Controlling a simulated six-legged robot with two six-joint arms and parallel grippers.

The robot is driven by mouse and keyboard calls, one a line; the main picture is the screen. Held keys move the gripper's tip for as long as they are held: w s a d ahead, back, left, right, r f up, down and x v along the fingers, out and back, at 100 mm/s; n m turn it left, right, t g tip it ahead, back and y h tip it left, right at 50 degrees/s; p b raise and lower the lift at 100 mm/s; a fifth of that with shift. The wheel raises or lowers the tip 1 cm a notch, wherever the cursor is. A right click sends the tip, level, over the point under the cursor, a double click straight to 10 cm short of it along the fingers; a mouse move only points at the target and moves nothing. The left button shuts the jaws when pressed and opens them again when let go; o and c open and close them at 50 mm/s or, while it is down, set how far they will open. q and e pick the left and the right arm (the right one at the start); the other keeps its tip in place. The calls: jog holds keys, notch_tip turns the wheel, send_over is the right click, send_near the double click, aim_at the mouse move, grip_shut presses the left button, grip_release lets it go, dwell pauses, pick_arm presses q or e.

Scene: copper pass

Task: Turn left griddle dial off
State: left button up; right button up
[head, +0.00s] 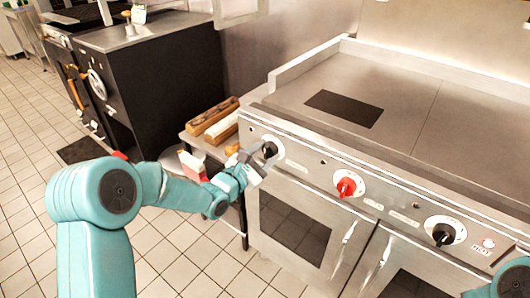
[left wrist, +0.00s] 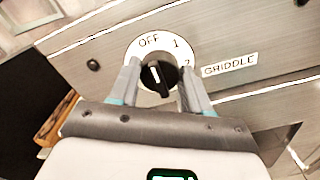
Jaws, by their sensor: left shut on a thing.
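The left griddle dial (head: 270,149) is a black knob on a round white plate at the left end of the griddle's steel front. In the left wrist view the knob (left wrist: 157,78) sits below the printed OFF and 1, with a GRIDDLE label (left wrist: 230,65) to its right. Its white mark points up and slightly left, toward the OFF lettering. My left gripper (head: 260,160) is at this dial. In the left wrist view its two fingers (left wrist: 158,70) stand on either side of the knob and are shut on it. My right gripper is out of view.
A red knob (head: 346,187) and another black knob (head: 443,234) sit farther right on the front, with a lit HOT lamp (head: 488,243) beyond. A low shelf with wooden blocks (head: 212,115) stands left of the griddle.

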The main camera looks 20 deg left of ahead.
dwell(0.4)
pick_arm(q)
jog(key=o, duration=1.1)
jog(key=shift+c, duration=0.2)
jog(key=v, duration=1.6)
jog(key=shift+s+p, duration=0.2)
jog(key=shift+p, duration=0.15)
